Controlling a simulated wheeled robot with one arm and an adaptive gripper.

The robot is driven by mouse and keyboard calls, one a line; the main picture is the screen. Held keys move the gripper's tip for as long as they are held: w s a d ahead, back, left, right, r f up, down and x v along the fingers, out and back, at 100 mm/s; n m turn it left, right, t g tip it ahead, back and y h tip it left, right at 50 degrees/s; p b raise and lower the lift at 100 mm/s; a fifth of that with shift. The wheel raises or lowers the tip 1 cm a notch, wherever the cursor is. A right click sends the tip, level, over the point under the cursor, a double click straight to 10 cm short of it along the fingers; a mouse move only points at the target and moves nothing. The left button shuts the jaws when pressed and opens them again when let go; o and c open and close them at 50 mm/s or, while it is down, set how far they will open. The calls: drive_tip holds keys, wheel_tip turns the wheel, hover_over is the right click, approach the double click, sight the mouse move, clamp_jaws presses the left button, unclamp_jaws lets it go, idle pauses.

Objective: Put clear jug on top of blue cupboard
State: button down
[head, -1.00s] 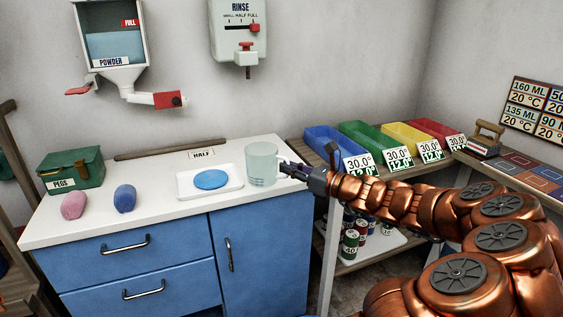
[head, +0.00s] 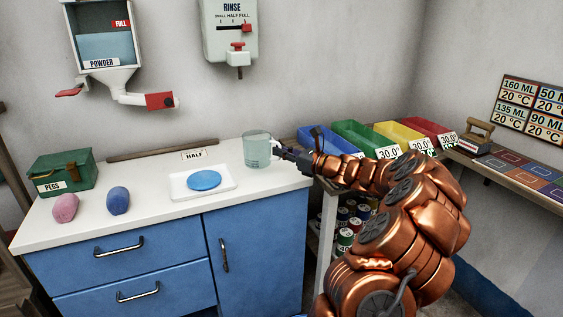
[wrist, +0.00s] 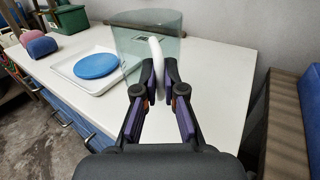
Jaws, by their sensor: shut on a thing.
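The clear jug (head: 257,151) is a see-through, greenish vessel, upright at the back right of the blue cupboard's white top (head: 150,211). The blue cupboard (head: 253,250) has drawers and a door with metal handles. My gripper (head: 281,152) reaches in from the right and is shut on the jug's handle. In the wrist view, both fingers (wrist: 160,80) pinch the pale handle, with the jug (wrist: 132,45) beyond them over the white top. Whether the jug's base touches the top or hangs just above it, I cannot tell.
A white tray (head: 178,194) with a blue disc (head: 204,180) lies left of the jug. Pink (head: 66,207) and blue (head: 118,200) lumps and a green pegs box (head: 65,172) stand further left. Coloured bins (head: 358,137) stand on the right-hand shelf. The top's front right is clear.

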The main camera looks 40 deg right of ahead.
drive_tip(key=shift+w+d+f, duration=0.1)
drive_tip(key=shift+w+d, duration=0.05)
drive_tip(key=shift+w, duration=0.1)
drive_tip(key=shift+f, duration=1.7)
drive_tip(key=c, duration=1.3)
unclamp_jaws()
drive_tip(key=shift+f, duration=0.1)
drive_tip(key=shift+s, duration=0.2)
drive_tip(key=v, duration=1.1)
drive_tip(key=shift+s+d, duration=0.1)
drive_tip(key=shift+s, duration=0.25)
